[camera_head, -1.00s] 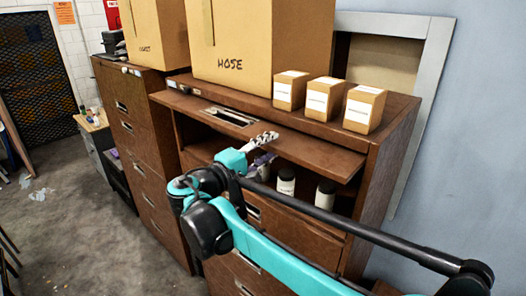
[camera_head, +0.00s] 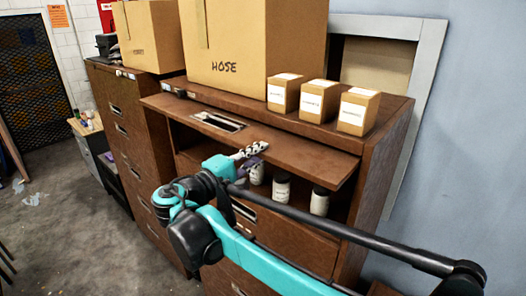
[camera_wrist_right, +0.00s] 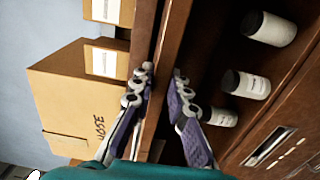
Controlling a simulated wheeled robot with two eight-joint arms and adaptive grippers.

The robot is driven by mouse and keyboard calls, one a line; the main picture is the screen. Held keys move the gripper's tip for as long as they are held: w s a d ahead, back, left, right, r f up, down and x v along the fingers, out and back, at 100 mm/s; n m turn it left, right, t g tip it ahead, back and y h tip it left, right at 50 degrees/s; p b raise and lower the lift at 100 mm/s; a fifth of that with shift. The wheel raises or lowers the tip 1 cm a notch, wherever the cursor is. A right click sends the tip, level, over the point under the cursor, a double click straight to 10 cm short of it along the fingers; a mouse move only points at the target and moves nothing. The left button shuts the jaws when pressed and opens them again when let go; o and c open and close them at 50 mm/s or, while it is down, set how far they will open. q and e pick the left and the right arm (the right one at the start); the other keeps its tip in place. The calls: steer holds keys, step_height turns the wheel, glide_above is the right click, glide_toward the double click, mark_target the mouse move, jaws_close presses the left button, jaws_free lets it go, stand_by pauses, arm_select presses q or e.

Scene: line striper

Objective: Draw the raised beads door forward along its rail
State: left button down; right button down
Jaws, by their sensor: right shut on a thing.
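The raised beads door (camera_head: 292,144) is a flat brown panel with a slotted handle recess. It stands out level from the top of the open upper compartment of the brown cabinet (camera_head: 386,165). My right gripper (camera_head: 250,153) is shut on its front edge, near the middle. In the right wrist view, one finger lies on each face of the door (camera_wrist_right: 159,112), with the fingertips (camera_wrist_right: 158,82) across its edge. The rail is hidden. My left gripper is not in view.
White bottles with dark caps (camera_head: 281,188) stand in the compartment below the door. Three small labelled boxes (camera_head: 319,101) and a large HOSE box (camera_head: 255,45) sit on the cabinet top. Another brown cabinet (camera_head: 125,135) stands at left. Grey floor (camera_head: 70,225) is open at front left.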

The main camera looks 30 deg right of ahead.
steer(key=shift+v, duration=2.6)
steer(key=shift+a, duration=0.1)
steer(key=v, duration=0.6)
steer(key=shift+s+a, duration=0.15)
steer(key=shift+a, duration=0.25)
steer(key=shift+r, duration=0.2)
